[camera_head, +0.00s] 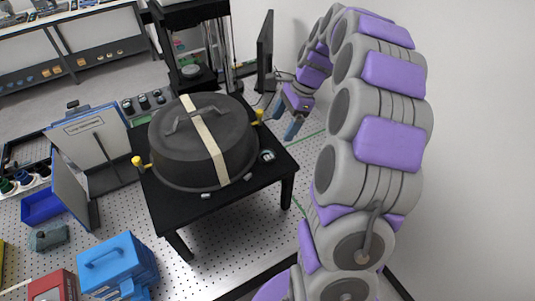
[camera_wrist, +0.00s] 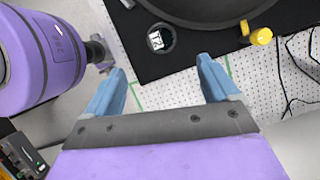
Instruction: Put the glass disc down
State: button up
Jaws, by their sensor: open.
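A small round disc with a dark rim and a pale printed label (camera_head: 267,156), which looks like the glass disc, lies flat on the black table (camera_head: 180,217) near its right corner, beside the large dark drum. It also shows in the wrist view (camera_wrist: 160,38), ahead of the fingers near the table's edge. My gripper (camera_head: 292,131) has blue fingers and is to the right of the table in the head view. In the wrist view my gripper (camera_wrist: 163,75) is open, with nothing between its fingers and a gap between it and the disc.
The large dark lidded drum (camera_head: 165,150) with a beige strip fills most of the table, with yellow knobs (camera_head: 138,162) at its sides. A perforated bench top (camera_head: 215,245) lies beneath. A blue case (camera_head: 117,262), a sign stand (camera_head: 85,150) and a monitor (camera_head: 265,50) stand around.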

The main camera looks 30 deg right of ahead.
send_near(268, 154)
jog(key=shift+a+f, duration=0.7)
jog(key=shift+f, duration=0.25)
jog(key=shift+d+f+p, duration=0.3)
jog(key=shift+f, duration=0.35)
jog(key=x, duration=0.5)
jog(key=shift+w+a+p, duration=0.15)
jog(key=shift+a+p, duration=0.2)
jog(key=shift+p, duration=0.05)
jog(key=shift+d, duration=0.3)
jog(key=c, duration=0.5)
jog(key=shift+a, duration=0.1)
jog(key=c, duration=0.8)
jog(key=shift+o, duration=0.2)
jog(key=shift+r, duration=0.1)
